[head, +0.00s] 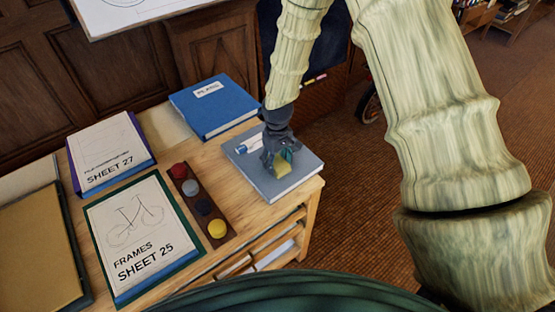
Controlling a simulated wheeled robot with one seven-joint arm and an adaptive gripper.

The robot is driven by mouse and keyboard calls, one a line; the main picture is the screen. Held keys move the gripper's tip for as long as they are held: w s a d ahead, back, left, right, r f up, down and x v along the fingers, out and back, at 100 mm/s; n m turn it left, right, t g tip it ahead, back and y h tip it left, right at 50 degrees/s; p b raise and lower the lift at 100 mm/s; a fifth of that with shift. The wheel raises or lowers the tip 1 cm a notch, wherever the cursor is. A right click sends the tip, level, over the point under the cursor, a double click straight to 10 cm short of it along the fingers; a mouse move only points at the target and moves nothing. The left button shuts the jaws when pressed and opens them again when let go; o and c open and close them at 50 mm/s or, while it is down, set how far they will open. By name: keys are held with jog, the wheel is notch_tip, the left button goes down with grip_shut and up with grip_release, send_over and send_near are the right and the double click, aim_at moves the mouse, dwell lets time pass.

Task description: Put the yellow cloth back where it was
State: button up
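A small yellow patch, which looks like the yellow cloth (283,169), shows at the fingertips of my gripper (279,157). It is over the grey book (257,181) at the right end of the wooden desk. The dark gripper points down and hides part of the cloth. I cannot tell whether the fingers are closed on the cloth or whether the cloth rests on the book. A small blue and white label (249,144) shows on the grey book, left of the gripper.
A blue binder (214,105) lies behind. A dark strip (190,188) with red, grey, dark and yellow round pieces lies left of the grey book. The "Sheet 25" (139,228) and "Sheet 27" (107,153) folders lie further left. A drawing board (140,12) overhangs the back.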

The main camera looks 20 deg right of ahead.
aim_at(277, 162)
jog(key=shift+o, duration=0.6)
jog(key=shift+r, duration=0.15)
jog(key=shift+w+r, duration=0.1)
jog(key=shift+r, duration=0.4)
notch_tip(277, 162, up, 11)
jog(key=b, duration=0.3)
